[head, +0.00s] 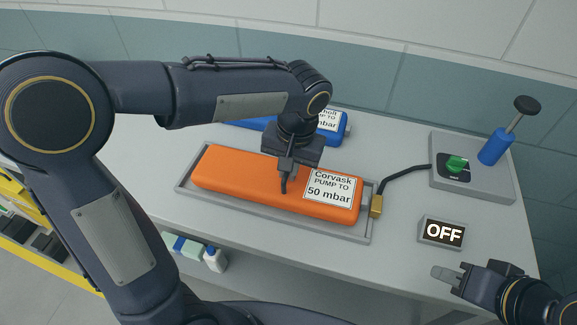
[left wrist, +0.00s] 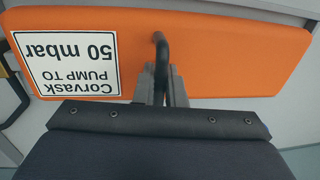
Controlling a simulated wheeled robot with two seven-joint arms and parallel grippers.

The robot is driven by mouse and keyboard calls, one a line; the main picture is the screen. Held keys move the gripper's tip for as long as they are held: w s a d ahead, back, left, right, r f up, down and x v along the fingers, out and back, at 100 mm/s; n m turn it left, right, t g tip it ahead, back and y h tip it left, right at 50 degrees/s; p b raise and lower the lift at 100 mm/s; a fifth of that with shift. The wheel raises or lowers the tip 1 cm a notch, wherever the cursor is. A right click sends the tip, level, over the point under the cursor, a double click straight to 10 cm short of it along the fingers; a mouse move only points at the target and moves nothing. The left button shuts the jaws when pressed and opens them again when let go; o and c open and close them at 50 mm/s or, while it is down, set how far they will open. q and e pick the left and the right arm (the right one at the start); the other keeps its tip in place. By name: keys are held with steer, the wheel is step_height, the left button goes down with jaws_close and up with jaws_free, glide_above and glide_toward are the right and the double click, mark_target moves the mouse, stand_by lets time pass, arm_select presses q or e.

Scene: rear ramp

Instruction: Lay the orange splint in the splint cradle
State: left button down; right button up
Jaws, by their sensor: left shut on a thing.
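The orange splint (head: 240,175) is a long slab labelled "Corvask PUMP TO 50 mbar". It lies lengthwise within the rim of the grey tray-like splint cradle (head: 190,190); I cannot tell whether it rests fully on the cradle's floor. My left gripper (head: 285,182) is above the splint's middle, pointing down, shut on its dark handle. In the left wrist view the orange splint (left wrist: 220,50) fills the top, with the handle at the jaws (left wrist: 162,85). My right gripper (head: 452,274) is at the lower right, apart from the splint; its jaw gap is unclear.
A blue splint (head: 255,124) lies behind, partly hidden by my left arm. A pump unit (head: 475,185) with a green knob and blue cylinder stands right, its hose ending in a brass connector (head: 376,206) by the cradle. An "OFF" display (head: 443,232) sits in front.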

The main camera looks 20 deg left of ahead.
arm_select(q)
steer(key=shift+f, duration=0.3)
stand_by(0.5)
steer(key=c, duration=1.4)
jaws_free()
step_height(320, 180, up, 8)
steer(key=shift+s+d+f, duration=0.1)
steer(key=shift+s+d, duration=0.05)
steer(key=s+a+f+n+t+h, duration=0.1)
steer(key=s+a, duration=0.3)
steer(key=s, duration=0.4)
steer(key=s+a+f+n+t+h, duration=0.1)
steer(key=s+a+f+t+h, duration=0.3)
steer(key=s, duration=0.4)
steer(key=shift+a+f+t, duration=0.3)
steer(key=shift+a, duration=0.45)
